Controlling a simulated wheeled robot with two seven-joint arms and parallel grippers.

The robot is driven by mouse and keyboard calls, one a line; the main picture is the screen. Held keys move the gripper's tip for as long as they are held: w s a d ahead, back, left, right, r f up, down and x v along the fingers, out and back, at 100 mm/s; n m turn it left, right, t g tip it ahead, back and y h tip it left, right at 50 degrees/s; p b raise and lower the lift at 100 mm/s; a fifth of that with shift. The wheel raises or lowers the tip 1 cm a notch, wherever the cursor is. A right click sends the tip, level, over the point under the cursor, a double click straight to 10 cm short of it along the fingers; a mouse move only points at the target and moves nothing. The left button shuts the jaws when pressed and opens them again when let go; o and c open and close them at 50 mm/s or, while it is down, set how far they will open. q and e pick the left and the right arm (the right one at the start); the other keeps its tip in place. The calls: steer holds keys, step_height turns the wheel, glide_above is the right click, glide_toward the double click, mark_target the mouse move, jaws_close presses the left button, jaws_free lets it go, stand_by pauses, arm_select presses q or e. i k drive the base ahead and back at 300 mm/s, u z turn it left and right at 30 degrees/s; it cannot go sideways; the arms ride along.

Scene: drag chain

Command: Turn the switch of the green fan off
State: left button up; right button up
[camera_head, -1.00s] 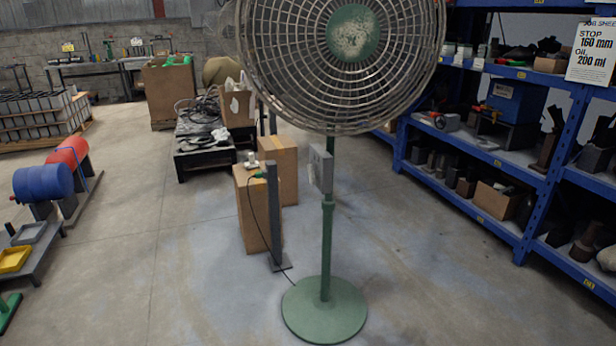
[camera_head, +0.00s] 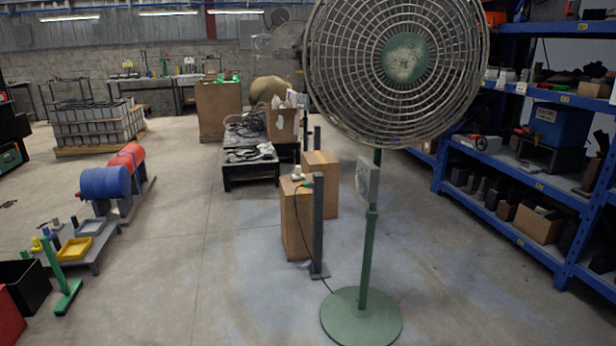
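The green fan (camera_head: 405,58) stands upright in the camera_head view, right of the middle. Its large round wire cage faces me and has a green hub. A green pole (camera_head: 367,255) runs down to a round green base (camera_head: 361,318) on the floor. A grey box (camera_head: 367,182) is fixed to the pole just below the cage. I see it at an angle, and no switch position on it can be made out. Neither of my grippers is in view.
Cardboard boxes (camera_head: 296,225) and a dark metal post (camera_head: 318,225) stand left of the fan pole, with a black cable at the floor. Blue shelving (camera_head: 545,185) lines the right side. The floor between is clear.

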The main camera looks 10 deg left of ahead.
mark_target(360, 190)
steer(key=u, duration=0.6)
steer(key=i, duration=1.55)
steer(key=z, duration=0.75)
steer(key=i, duration=1)
steer(key=z, duration=0.95)
